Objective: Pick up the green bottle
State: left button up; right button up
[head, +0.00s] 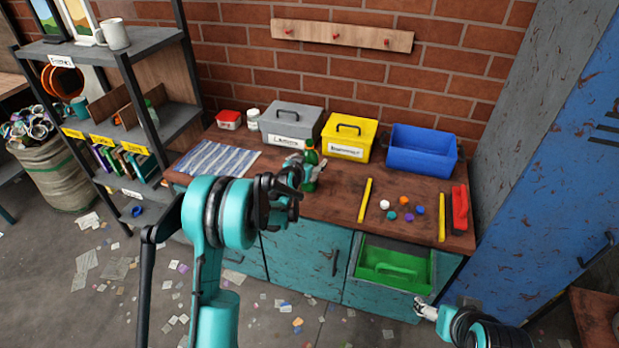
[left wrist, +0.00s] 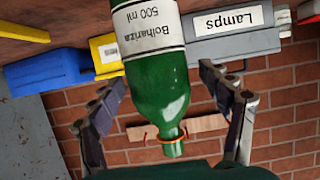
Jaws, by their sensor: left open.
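The green bottle (head: 310,171) stands upright on the wooden worktop, in front of the grey and yellow toolboxes. My left gripper (head: 297,168) is at the bottle's left side and hides part of it. In the left wrist view the picture is upside down; the bottle (left wrist: 162,88), with a white label reading "Bolhariza 500 ml", lies between the spread fingers of the left gripper (left wrist: 160,95). Gaps show between bottle and both fingers, so the gripper is open. My right gripper (head: 425,309) is low at the bottom right, away from the bottle; its jaw state is unclear.
Behind the bottle stand a grey toolbox (head: 291,124), a yellow toolbox (head: 349,137) and a blue bin (head: 422,151). A striped cloth (head: 217,158) lies left. Yellow bars (head: 365,200), several coloured caps (head: 404,200) and a red brush (head: 459,208) lie right. An open drawer (head: 393,287) juts out below.

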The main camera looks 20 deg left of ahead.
pick_arm(q)
jog(key=shift+w+f, duration=0.15)
jog(key=shift+w, duration=0.2)
jog(key=shift+s, duration=0.1)
jog(key=shift+c, duration=0.3)
grip_shut()
jog(key=shift+r, duration=0.25)
